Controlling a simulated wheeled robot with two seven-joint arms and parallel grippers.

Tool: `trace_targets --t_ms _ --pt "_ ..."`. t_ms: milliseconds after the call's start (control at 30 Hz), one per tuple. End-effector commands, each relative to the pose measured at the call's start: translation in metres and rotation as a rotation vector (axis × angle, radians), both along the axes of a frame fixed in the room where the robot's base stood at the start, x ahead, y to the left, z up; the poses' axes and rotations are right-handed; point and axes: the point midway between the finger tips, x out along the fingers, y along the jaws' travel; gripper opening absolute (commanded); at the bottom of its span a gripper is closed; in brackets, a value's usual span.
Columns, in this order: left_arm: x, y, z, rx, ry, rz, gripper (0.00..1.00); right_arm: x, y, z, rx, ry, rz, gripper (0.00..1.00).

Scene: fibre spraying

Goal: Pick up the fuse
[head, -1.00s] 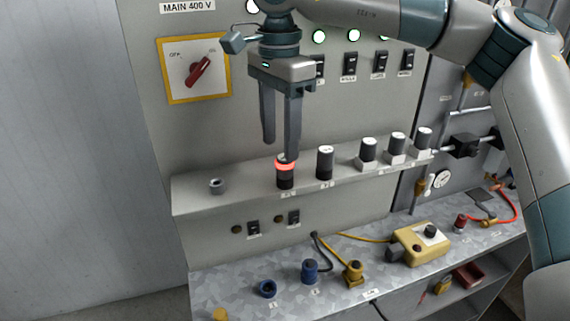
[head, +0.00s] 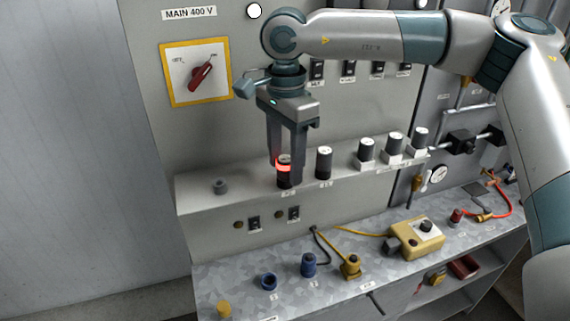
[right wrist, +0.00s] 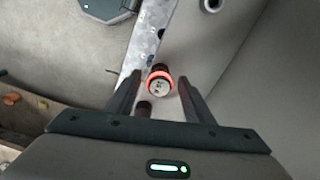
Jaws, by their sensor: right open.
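The fuse (head: 284,170) is a dark cylinder with a glowing red band, upright on the grey ledge (head: 232,200). In the right wrist view the fuse (right wrist: 160,80) shows its light top and red ring between the fingers. My right gripper (head: 285,172) points down over the fuse, open, with one finger on each side of it. I cannot tell whether the fingers touch it. In the right wrist view the right gripper (right wrist: 157,85) has a gap on both sides of the fuse. My left gripper is not in view.
A second dark cylinder (head: 324,163) stands close to the right, with several more further along the ledge. An empty round socket (head: 220,187) is to the left. Below is a metal bench with blue sockets (head: 308,265) and a yellow box (head: 417,238).

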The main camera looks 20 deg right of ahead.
Motion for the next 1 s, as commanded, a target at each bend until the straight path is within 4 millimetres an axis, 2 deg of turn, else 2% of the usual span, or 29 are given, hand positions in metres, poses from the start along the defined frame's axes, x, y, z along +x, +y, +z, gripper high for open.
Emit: trace_targets --t_ms 333,500,533,1000 --pt "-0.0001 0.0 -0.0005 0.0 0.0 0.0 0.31 0.0001 0.0001 0.0001 0.0 0.0 0.0 0.47" --pt "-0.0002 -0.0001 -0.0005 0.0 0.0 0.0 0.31 0.0002 0.0002 0.0002 0.0 0.0 0.001 0.07" --pt "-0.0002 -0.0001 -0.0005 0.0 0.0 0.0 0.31 0.0002 0.0002 0.0002 0.0 0.0 0.001 0.03" --pt "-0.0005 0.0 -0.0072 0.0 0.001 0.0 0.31 0.0008 0.0005 0.0062 0.001 -0.003 0.001 0.03"
